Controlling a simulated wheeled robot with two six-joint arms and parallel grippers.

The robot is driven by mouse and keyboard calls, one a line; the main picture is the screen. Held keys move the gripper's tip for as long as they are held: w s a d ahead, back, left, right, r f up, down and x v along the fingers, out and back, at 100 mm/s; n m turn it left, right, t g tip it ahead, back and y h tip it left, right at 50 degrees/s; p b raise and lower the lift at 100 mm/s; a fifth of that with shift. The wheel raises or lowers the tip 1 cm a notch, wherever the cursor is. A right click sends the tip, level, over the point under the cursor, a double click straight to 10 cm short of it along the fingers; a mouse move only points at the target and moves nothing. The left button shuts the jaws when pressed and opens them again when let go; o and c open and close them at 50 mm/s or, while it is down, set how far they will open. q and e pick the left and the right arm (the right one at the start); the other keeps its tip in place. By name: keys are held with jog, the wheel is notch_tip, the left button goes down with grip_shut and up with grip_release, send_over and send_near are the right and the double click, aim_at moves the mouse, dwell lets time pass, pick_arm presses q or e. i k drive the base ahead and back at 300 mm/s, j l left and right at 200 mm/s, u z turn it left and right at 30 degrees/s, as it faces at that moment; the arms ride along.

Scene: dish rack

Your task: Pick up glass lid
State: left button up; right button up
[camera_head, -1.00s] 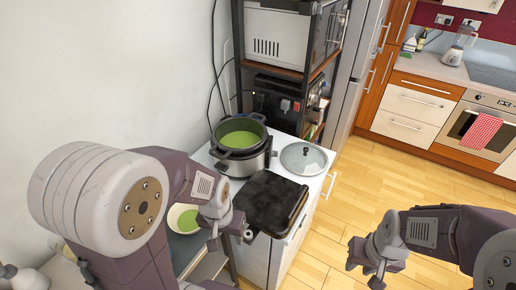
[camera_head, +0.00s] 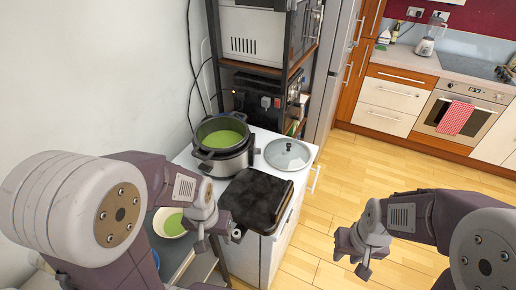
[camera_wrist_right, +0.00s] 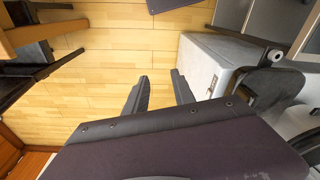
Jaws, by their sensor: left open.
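The glass lid (camera_head: 287,153) is round and clear with a dark knob. It lies on the white counter, right of the pot, in the head view. My left gripper (camera_head: 217,238) is open and empty, near the left front corner of the black grill and apart from the lid. My right gripper (camera_head: 350,262) is over the floor to the right of the counter, away from the lid. In the right wrist view, its two fingers (camera_wrist_right: 160,92) stand apart with only floor between them.
A pot of green soup (camera_head: 222,141) stands left of the lid. A black grill (camera_head: 256,198) lies in front of it. A bowl of green soup (camera_head: 171,222) is at the lower left. A shelf rack (camera_head: 290,75) rises behind. The floor at right is clear.

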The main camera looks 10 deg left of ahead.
aim_at(285, 154)
jog(key=i+l+u, duration=0.2)
jog(key=u, duration=0.2)
jog(key=i+l+u, duration=0.15)
jog(key=l+u, duration=0.2)
jog(key=l, duration=0.15)
jog(key=i+l+u, duration=0.15)
jog(key=l+u, duration=1.5)
jog(key=l, duration=0.2)
jog(key=l+u, duration=0.5)
jog(key=l, duration=0.2)
